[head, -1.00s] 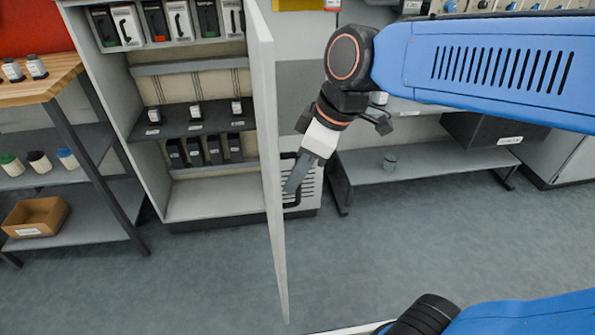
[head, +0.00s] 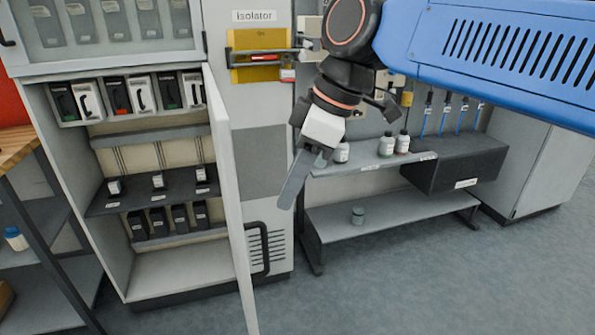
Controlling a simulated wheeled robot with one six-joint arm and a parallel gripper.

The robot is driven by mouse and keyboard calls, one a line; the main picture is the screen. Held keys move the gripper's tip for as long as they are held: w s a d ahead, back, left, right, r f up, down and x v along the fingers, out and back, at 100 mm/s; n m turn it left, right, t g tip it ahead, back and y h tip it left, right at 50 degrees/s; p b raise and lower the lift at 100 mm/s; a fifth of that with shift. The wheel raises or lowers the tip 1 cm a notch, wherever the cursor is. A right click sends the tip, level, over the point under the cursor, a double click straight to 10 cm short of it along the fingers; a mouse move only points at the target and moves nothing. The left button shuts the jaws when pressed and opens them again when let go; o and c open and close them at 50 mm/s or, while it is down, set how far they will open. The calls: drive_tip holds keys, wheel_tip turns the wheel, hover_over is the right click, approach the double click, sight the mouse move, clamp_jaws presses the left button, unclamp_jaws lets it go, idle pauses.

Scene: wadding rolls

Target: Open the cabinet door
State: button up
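The cabinet (head: 150,285) stands at the left with its lower compartment open to view. Its white door (head: 232,210) is swung outward and shows nearly edge-on. A black bar handle (head: 266,250) shows on the right side of the door. My gripper (head: 290,190) is right of the door, above and to the right of the handle in the picture, with clear space between them. Its grey fingers point down and overlap from this angle, so I cannot tell whether they are open or shut. Nothing shows held in them.
Cabinet shelves hold boxed items (head: 130,95) and small dark containers (head: 160,220). A closed glazed upper cabinet (head: 110,30) is above. A wooden-topped bench (head: 15,145) is at left. A grey bench (head: 370,163) with bottles stands behind my gripper. Floor (head: 420,285) at lower right is clear.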

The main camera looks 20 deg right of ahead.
drive_tip(key=shift+v, duration=1.3)
drive_tip(key=s+d+f+m+t+h, duration=0.1)
drive_tip(key=s+d+f+m+h, duration=0.1)
drive_tip(key=d+f+m, duration=0.4)
drive_tip(key=s+d+f+m+t+h, duration=0.1)
drive_tip(key=d+f+m, duration=0.6)
drive_tip(key=f, duration=0.9)
drive_tip(key=d+t+h, duration=0.1)
drive_tip(key=d, duration=0.1)
drive_tip(key=shift+s+d+f, duration=0.25)
drive_tip(key=shift+s+d, duration=0.1)
drive_tip(key=shift+s, duration=0.05)
drive_tip(key=shift+a, duration=0.1)
